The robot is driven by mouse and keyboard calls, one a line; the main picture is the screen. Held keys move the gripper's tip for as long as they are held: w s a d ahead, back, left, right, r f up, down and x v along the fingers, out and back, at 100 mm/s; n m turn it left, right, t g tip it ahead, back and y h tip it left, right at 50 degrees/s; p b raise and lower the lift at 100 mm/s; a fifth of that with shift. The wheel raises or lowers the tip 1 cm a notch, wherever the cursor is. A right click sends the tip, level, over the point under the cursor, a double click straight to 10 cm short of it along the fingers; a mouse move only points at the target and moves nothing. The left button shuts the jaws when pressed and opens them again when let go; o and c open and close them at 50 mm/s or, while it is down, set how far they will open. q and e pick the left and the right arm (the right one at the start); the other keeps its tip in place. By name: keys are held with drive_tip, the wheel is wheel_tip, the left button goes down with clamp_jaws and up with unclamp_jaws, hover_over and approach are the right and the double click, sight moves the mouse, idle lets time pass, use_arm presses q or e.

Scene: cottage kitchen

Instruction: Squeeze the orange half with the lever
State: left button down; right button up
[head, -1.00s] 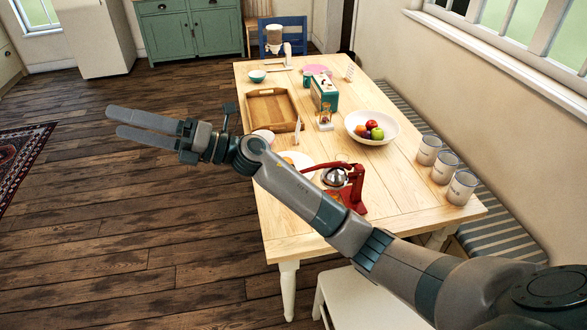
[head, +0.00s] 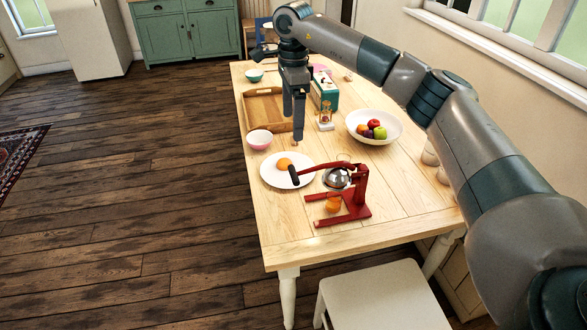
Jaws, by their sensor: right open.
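The red lever press (head: 357,195) stands on the near part of the table. Its red lever (head: 322,167) reaches left, roughly level, and its dark handle end (head: 294,174) shows over the white plate (head: 272,178). A silver domed part (head: 337,180) sits under the lever. An orange half (head: 285,163) lies on the plate. Another orange-coloured item (head: 333,204) is low in the press; I cannot tell exactly what it is. My right gripper (head: 297,138) is open and empty, pointing down above the table, beyond the plate and lever handle. My left gripper is out of view.
A wooden tray (head: 262,111), a teal box (head: 326,90), an hourglass (head: 325,119) and a fruit bowl (head: 360,122) are farther back. The table's near right is clear. A white stool (head: 375,295) stands in front.

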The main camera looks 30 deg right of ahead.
drive_tip(key=shift+d, duration=0.15)
drive_tip(key=p, duration=0.7)
approach(294, 172)
wheel_tip(294, 172, down, 7)
drive_tip(key=shift+s+r, duration=0.1)
drive_tip(key=shift+f, duration=0.7)
drive_tip(key=c, duration=1.5)
